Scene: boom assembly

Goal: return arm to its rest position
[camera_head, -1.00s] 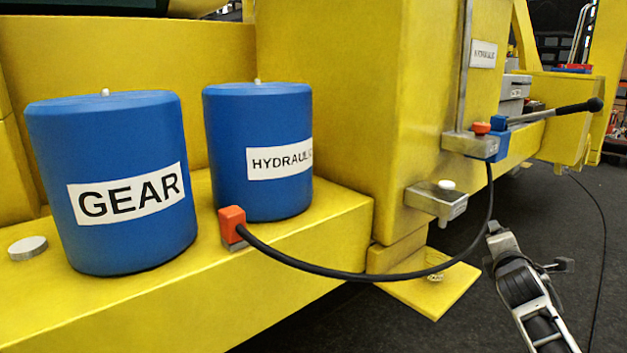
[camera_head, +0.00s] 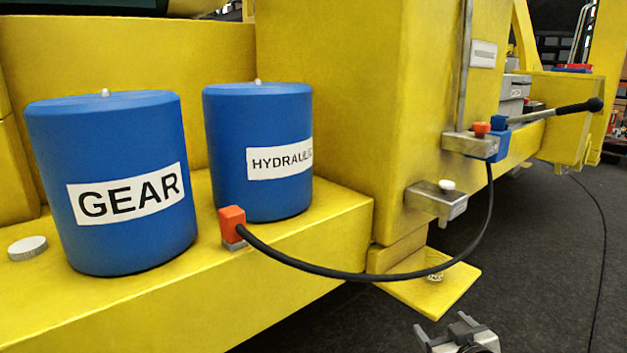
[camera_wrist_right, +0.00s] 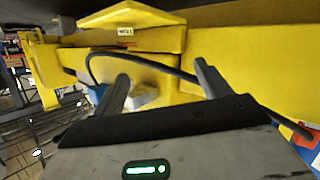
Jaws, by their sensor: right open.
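My right gripper (camera_head: 449,333) is at the bottom edge of the head view, low in front of the yellow machine. Its fingers are apart with nothing between them. In the right wrist view the two dark fingers (camera_wrist_right: 160,88) are spread, pointing toward the yellow machine (camera_wrist_right: 225,60), and the black hose (camera_wrist_right: 150,57) runs across behind them. The rest of the right arm is cut off below the head view. My left gripper is not in view.
The black hose (camera_head: 350,276) hangs between an orange connector (camera_head: 232,224) and a blue block (camera_head: 497,147) on the yellow machine (camera_head: 330,120). Two blue tanks, gear (camera_head: 120,235) and hydraulic (camera_head: 250,115), stand on the ledge.

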